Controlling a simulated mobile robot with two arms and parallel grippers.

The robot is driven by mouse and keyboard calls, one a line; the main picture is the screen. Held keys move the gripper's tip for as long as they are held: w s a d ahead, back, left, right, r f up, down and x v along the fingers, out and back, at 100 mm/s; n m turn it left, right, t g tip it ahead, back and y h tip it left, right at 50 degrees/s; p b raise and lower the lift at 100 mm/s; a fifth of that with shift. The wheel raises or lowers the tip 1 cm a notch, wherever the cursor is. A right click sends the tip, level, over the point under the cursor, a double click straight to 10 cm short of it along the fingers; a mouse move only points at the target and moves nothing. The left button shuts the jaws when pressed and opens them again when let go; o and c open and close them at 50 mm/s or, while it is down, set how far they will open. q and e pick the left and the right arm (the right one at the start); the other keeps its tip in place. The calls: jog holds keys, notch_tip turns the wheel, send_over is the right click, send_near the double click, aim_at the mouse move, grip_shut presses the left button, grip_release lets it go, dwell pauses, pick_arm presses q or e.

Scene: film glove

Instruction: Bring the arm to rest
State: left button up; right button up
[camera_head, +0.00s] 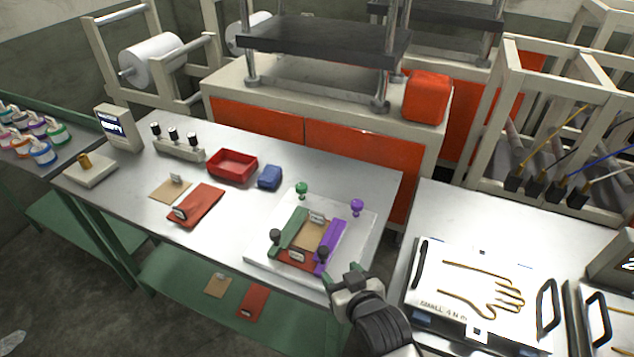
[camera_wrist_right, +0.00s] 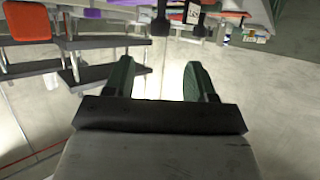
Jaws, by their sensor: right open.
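My right gripper (camera_head: 340,276) is at the lower middle of the head view, at the front edge of the metal table (camera_head: 225,247). In the right wrist view its two green fingers (camera_wrist_right: 158,78) stand apart with nothing between them. A white plate (camera_head: 262,262) on the table, just left of and beyond the gripper, bears a green bar (camera_head: 293,228), a purple bar (camera_head: 331,243) and a brown sheet (camera_head: 312,236) between them. The gripper looks clear of the plate. My left gripper is out of view.
A red tray (camera_head: 232,166), a blue block (camera_head: 269,178) and a red folded piece (camera_head: 197,204) lie on the table. To the right, a second table holds a white board with a glove outline (camera_head: 480,290). A press with orange panels (camera_head: 362,150) stands behind. A gap separates the tables.

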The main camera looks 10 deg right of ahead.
jog(key=s+d+f+g+h, duration=0.1)
jog(key=s+d+g, duration=0.35)
jog(key=s, duration=0.55)
jog(key=s+d+f+g+h, duration=0.1)
jog(key=s+d+g, duration=0.35)
jog(key=s, duration=0.55)
notch_tip(320, 180, down, 27)
jog(key=a+g+b, duration=0.1)
jog(key=g+b, duration=0.1)
jog(key=s+d+f+g+b, duration=0.1)
jog(key=s+d+f, duration=0.1)
jog(key=s+f, duration=1.5)
jog(key=shift+d+f+h+b, duration=0.3)
jog(key=shift+d+f+b, duration=0.1)
jog(key=shift+f, duration=0.15)
